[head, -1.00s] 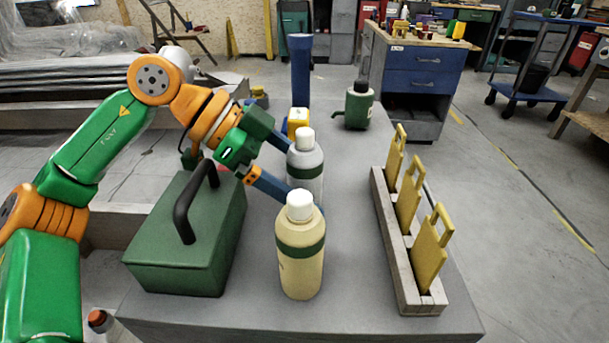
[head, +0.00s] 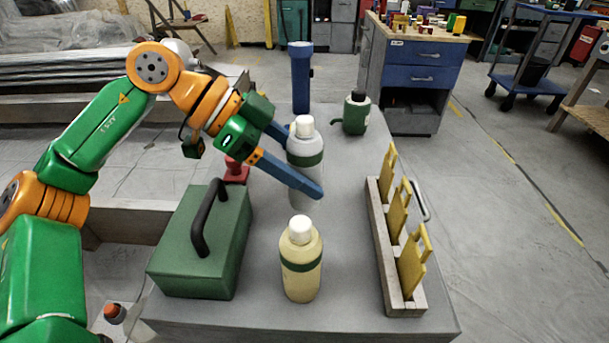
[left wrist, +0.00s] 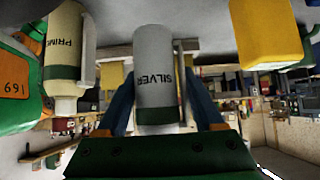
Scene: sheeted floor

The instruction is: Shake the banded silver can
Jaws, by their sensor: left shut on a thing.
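The banded silver can (head: 305,143) is grey with a white cap and a dark green band. My left gripper (head: 309,168) is shut on it, with one finger across its near side and the other partly hidden behind it. The can is about upright and appears held above the grey table. In the left wrist view the can (left wrist: 154,70) sits between the fingers, its SILVER lettering upside down. A cream bottle (head: 301,277) with a white cap and green band stands nearer on the table. My right gripper is not in view.
A green toolbox (head: 190,255) with a dark handle stands at left. A rack (head: 402,295) with yellow plates lies at right. Behind are a red object (head: 237,168), a blue post (head: 301,80) and a dark green container (head: 356,113). A yellow object (left wrist: 265,35) shows in the wrist view.

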